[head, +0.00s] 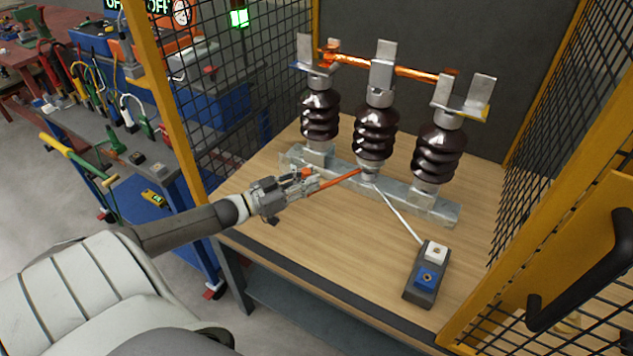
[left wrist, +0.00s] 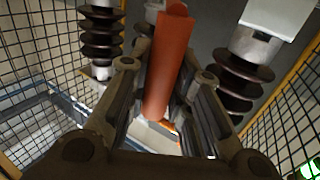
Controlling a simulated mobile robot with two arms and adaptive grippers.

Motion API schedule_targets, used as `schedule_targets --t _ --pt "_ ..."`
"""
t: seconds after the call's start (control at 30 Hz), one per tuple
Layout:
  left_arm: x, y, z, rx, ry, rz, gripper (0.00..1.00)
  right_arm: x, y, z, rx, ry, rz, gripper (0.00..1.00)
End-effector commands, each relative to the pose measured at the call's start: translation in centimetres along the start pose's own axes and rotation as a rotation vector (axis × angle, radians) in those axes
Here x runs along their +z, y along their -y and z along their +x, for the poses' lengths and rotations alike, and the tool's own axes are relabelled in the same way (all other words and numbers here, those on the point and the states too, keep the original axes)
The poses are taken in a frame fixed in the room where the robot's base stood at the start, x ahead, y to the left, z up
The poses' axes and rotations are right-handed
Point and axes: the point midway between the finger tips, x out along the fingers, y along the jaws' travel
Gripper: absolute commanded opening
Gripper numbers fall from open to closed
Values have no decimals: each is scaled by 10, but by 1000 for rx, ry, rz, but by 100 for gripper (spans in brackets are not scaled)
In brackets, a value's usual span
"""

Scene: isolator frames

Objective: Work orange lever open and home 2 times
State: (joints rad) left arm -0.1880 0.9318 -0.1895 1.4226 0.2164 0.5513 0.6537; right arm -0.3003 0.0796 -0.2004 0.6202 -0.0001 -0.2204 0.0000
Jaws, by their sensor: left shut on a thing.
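The orange lever (head: 338,179) sticks out to the left from the foot of the middle insulator. My left gripper (head: 308,182) is shut on its outer end. In the left wrist view the lever (left wrist: 168,65) stands between the two fingers (left wrist: 160,105). The isolator has three dark brown ribbed insulators (head: 375,130) on a grey metal base rail (head: 397,190). A copper-orange bar (head: 418,72) runs along their tops, past the middle post. Whether it sits in the end contacts I cannot tell. My right gripper is not in view.
A pale rod (head: 400,215) runs from the rail to a dark box with a blue and a white block (head: 428,275). Mesh walls with yellow posts (head: 163,95) enclose the wooden bench top (head: 320,235). A yellow door with a black handle (head: 590,270) is at the right.

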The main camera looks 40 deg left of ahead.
Motion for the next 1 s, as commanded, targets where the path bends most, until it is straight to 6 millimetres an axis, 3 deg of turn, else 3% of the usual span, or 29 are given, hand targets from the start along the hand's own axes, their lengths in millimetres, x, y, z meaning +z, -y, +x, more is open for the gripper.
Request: schedule_targets --t 0.2,0.67,0.7,0.8,0.87,1.0 --pt "0 13 0 -4 1 2 0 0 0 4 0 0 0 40" --pt "-1 17 0 -6 1 2 0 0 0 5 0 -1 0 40" --pt "-1 17 0 -6 1 2 23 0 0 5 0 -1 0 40" --pt "-1 17 0 -6 1 2 35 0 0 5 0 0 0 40" --pt "-1 16 0 -5 1 2 42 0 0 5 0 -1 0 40" --pt "0 15 0 -3 1 1 42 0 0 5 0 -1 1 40"
